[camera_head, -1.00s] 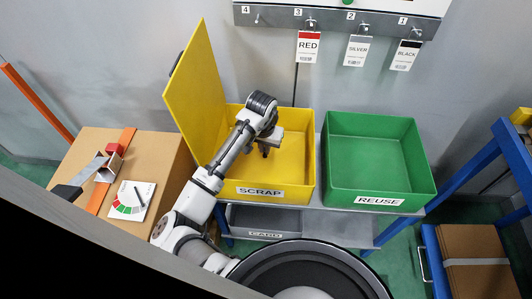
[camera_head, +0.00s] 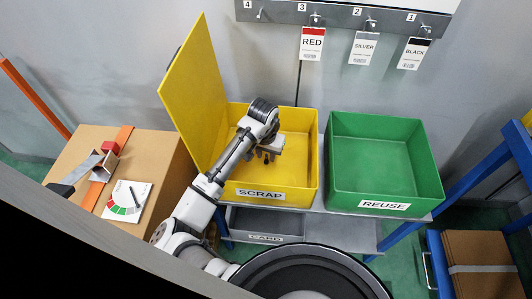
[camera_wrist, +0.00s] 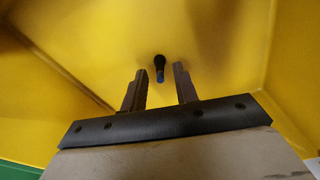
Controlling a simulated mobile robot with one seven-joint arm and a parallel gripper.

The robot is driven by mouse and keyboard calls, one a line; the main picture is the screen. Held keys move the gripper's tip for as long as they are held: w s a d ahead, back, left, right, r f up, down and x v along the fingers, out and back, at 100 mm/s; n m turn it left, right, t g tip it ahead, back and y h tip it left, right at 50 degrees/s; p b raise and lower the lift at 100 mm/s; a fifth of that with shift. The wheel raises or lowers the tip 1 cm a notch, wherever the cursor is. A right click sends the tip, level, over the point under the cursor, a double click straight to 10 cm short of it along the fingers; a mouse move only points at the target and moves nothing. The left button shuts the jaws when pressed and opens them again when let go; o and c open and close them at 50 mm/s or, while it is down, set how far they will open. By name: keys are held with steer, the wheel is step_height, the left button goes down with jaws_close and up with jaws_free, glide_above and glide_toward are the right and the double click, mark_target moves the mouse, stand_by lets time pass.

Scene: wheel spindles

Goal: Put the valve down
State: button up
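The valve (camera_wrist: 159,68) is a small dark stem with a blue end, seen in the wrist view against yellow inside the SCRAP bin. My gripper (camera_wrist: 160,80) is open, its two fingers apart with a clear gap to the valve on both sides. The valve shows just beyond the fingertips, apart from them. In the head view my gripper (camera_head: 265,157) reaches down inside the yellow SCRAP bin (camera_head: 292,195). The valve cannot be made out there.
The bin's yellow lid (camera_head: 192,95) stands upright on the left. A green REUSE bin (camera_head: 385,190) stands to the right, empty. A cardboard box (camera_head: 80,150) holds a dial card (camera_head: 127,201). Tags RED, SILVER and BLACK hang on the rail (camera_head: 340,17) behind.

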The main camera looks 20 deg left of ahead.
step_height(320, 180, up, 12)
steer(key=s, duration=0.1)
steer(key=shift+r+b, duration=0.2)
steer(key=shift+b, duration=0.2)
